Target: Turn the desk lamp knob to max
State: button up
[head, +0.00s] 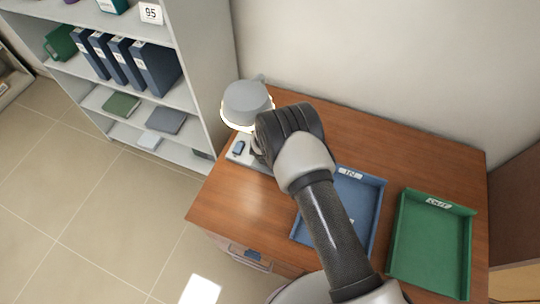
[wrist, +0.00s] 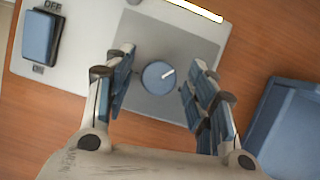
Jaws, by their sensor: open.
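The desk lamp (head: 247,104) stands at the desk's back left corner, and its shade rim glows. Its base lies on the desk, and my arm hides part of it in the head view. In the wrist view the round blue knob (wrist: 158,77) with a white pointer mark sits on a grey plate on the lamp base. The mark points to the upper right of the picture. My gripper (wrist: 163,65) is open, with one finger on each side of the knob and a gap to both. A blue rocker switch (wrist: 41,37) marked OFF lies left of it.
A blue tray (head: 375,209) marked IN lies right of the lamp, partly behind my arm; its edge (wrist: 290,125) also shows in the wrist view. A green tray (head: 432,240) lies farther right. A shelf with binders (head: 157,70) stands left of the desk. The desk's front left is clear.

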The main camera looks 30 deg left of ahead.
jog(key=v, duration=0.5)
jog(key=shift+a, duration=0.1)
jog(key=s+d, duration=0.3)
jog(key=s, duration=0.8)
jog(key=shift+s, duration=0.4)
jog(key=w+a+r+n+b, duration=0.1)
jog(key=w+r+n+b, duration=0.1)
jog(key=w+r+b, duration=0.55)
jog(key=shift+y, duration=0.4)
jog(key=b+x, duration=0.1)
jog(key=x, duration=0.3)
jog(key=b+x, duration=0.1)
jog(key=x, duration=0.4)
jog(key=w+b+x, duration=0.1)
jog(key=x, duration=0.3)
jog(key=shift+w+f, duration=0.1)
jog(key=shift+w, duration=0.05)
